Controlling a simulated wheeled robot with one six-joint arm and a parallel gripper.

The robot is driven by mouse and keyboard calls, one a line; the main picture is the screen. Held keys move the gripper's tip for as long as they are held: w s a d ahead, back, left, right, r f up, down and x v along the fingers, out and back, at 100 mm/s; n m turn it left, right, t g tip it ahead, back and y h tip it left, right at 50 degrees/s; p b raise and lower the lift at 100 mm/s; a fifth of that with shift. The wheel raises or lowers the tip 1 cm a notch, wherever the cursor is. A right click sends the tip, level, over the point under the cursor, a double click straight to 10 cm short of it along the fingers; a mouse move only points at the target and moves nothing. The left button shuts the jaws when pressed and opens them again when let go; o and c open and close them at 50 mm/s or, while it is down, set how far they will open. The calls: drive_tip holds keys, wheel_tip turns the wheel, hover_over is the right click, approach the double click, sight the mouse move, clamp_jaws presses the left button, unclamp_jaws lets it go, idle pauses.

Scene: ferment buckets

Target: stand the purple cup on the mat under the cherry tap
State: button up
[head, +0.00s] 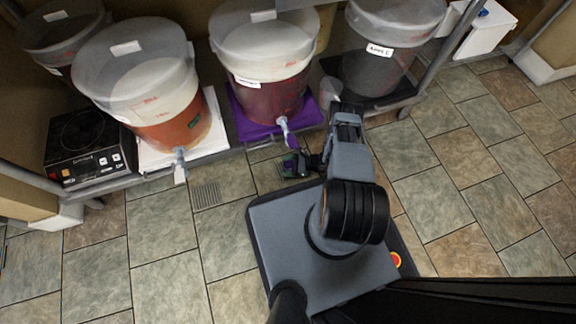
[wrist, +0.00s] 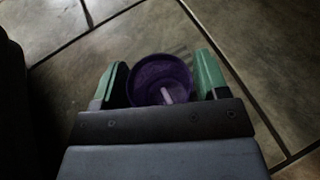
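The purple cup (wrist: 160,72) sits between the green fingers of my gripper (wrist: 161,85) in the wrist view. Both fingers appear to press its sides, and floor tiles show below. A short pale stripe shows inside the cup. In the head view my gripper (head: 291,166) is low over the floor, in front of the shelf. The cup is hard to make out there. A bucket of dark red liquid (head: 268,98) stands on a purple mat (head: 308,113). Its tap (head: 284,130) points forward above my gripper. Its label is too small to read, so I cannot confirm cherry.
A bucket of orange liquid (head: 178,125) stands on a white mat (head: 152,158) to the left. A dark bucket (head: 375,70) stands to the right. A black hot plate (head: 85,145) is at far left. Tiled floor (head: 460,180) is clear at right.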

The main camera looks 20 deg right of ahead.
drive_tip(key=shift+o, duration=0.5)
drive_tip(key=shift+r, duration=0.1)
drive_tip(key=shift+d+r, duration=0.1)
drive_tip(key=shift+r, duration=0.1)
drive_tip(key=p+v, duration=0.3)
drive_tip(key=v, duration=0.7)
drive_tip(key=shift+s+d+r, duration=0.15)
drive_tip(key=shift+s+d, duration=0.1)
drive_tip(key=shift+d, duration=0.05)
drive_tip(key=shift+s+d+r, duration=0.15)
drive_tip(key=shift+s+d, duration=0.05)
drive_tip(key=shift+d, duration=0.25)
